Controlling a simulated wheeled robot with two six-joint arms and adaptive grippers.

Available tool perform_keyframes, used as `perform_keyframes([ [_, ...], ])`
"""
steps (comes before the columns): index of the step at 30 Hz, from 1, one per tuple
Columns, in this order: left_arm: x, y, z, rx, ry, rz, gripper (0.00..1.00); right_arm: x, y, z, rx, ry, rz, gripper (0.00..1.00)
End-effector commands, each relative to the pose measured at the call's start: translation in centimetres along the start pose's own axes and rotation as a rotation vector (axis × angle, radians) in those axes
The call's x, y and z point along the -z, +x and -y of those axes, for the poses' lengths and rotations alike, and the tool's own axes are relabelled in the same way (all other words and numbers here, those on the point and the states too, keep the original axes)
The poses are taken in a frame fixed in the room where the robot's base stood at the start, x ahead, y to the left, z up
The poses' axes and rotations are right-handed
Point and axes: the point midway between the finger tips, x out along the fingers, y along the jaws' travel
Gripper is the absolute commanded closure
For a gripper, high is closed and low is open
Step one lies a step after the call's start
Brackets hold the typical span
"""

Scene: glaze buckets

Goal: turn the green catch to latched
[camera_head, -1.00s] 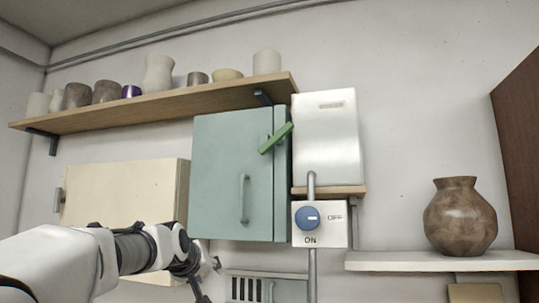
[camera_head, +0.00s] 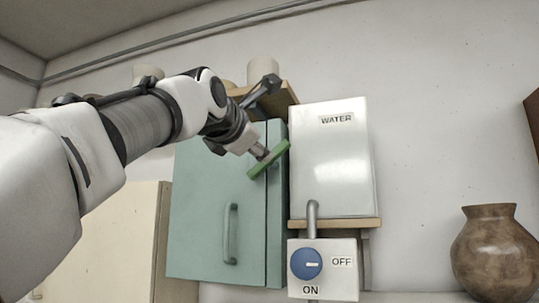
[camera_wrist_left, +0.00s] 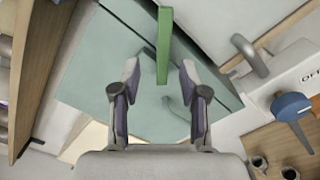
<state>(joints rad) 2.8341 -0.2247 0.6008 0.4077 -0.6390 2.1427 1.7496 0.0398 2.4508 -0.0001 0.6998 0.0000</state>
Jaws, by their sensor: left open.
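The green catch (camera_head: 269,160) is a flat bar on the front of the teal cabinet (camera_head: 205,195), near its right edge. It slants up to the right in the head view. In the left wrist view the catch (camera_wrist_left: 164,45) comes down from the top edge, and its lower end lies between the fingertips or just beyond them. My left gripper (camera_head: 267,120) is at the catch, with its fingers spread; it also shows in the left wrist view (camera_wrist_left: 159,75). It is open and holds nothing. I cannot tell whether it touches the catch. My right gripper is out of view.
A white box marked WATER (camera_head: 332,160) stands just right of the cabinet, above a blue knob (camera_head: 306,264) on an ON/OFF plate. A wooden shelf (camera_head: 285,98) with pots is above. A brown vase (camera_head: 495,255) is at right. The wall between is clear.

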Motion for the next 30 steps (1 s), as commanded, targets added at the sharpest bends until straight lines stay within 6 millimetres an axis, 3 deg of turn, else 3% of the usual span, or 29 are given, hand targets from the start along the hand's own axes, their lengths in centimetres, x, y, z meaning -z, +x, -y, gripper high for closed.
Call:
perform_keyframes([
  [1, -0.3, 1.3, -0.3, 0.006, 0.0, -0.003, 0.56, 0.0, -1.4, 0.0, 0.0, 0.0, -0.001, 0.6],
  [6, -0.2, 4.1, -0.2, 0.004, 0.001, -0.003, 0.56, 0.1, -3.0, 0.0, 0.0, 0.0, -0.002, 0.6],
  [15, 0.1, 4.9, 0.1, 0.002, 0.001, -0.002, 0.56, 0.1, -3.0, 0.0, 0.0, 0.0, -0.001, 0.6],
  [16, 0.1, 4.8, 0.1, 0.002, 0.001, -0.002, 0.6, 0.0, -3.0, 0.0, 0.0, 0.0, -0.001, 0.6],
  [19, 0.1, 4.9, 0.1, 0.003, 0.001, -0.002, 0.95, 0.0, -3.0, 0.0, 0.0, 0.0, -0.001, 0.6],
  [20, 0.1, 4.9, 0.1, 0.002, 0.001, -0.002, 1.0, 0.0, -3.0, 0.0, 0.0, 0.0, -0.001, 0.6],
  [30, 0.1, 4.8, 0.0, 0.0, 0.013, -0.001, 1.0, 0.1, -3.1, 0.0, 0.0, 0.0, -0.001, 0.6],
])
